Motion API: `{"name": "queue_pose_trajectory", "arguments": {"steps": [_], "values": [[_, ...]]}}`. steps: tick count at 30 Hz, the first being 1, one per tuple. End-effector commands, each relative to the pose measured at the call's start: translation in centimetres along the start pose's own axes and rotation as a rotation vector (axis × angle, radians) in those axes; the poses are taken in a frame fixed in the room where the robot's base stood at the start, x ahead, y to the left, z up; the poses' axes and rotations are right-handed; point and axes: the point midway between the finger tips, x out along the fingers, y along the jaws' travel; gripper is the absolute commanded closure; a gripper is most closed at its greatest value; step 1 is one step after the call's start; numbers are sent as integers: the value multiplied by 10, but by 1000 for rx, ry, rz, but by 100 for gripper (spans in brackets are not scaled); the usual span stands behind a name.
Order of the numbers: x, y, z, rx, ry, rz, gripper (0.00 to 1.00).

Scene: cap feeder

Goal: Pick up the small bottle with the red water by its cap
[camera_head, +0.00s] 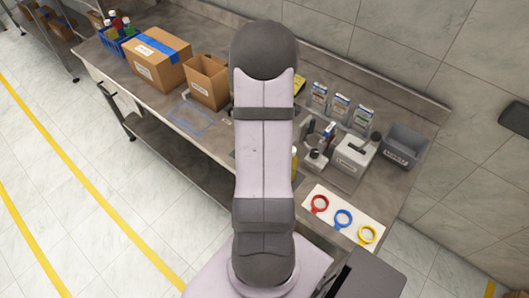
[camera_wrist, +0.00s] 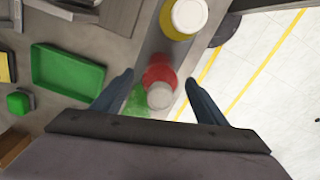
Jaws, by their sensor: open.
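The small bottle with the red water (camera_wrist: 160,72) shows in the wrist view, with its pale round cap (camera_wrist: 160,96) toward me. My gripper (camera_wrist: 163,85) is open, with one dark finger on each side of the bottle and cap. The fingers look apart from the cap, and nothing is held. I cannot tell how far above the cap they are. In the head view my arm hides the bottle and my gripper.
A yellow bottle with a white cap (camera_wrist: 187,14) stands beyond the red one. A green tray (camera_wrist: 68,80) lies left, near a small green object (camera_wrist: 18,102). A green patch (camera_wrist: 135,104) adjoins the red bottle. The bench edge and floor lie right. Boxes (camera_head: 158,58) stand on the bench.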

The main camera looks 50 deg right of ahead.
Motion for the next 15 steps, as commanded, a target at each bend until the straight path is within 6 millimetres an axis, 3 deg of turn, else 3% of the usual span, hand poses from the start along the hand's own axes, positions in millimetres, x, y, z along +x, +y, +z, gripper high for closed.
{"name": "queue_pose_trajectory", "arguments": {"steps": [10, 15], "values": [[7, 0, 0, 0, 0, 1, 33], [7, 0, 0, 0, 0, 1, 72]]}}
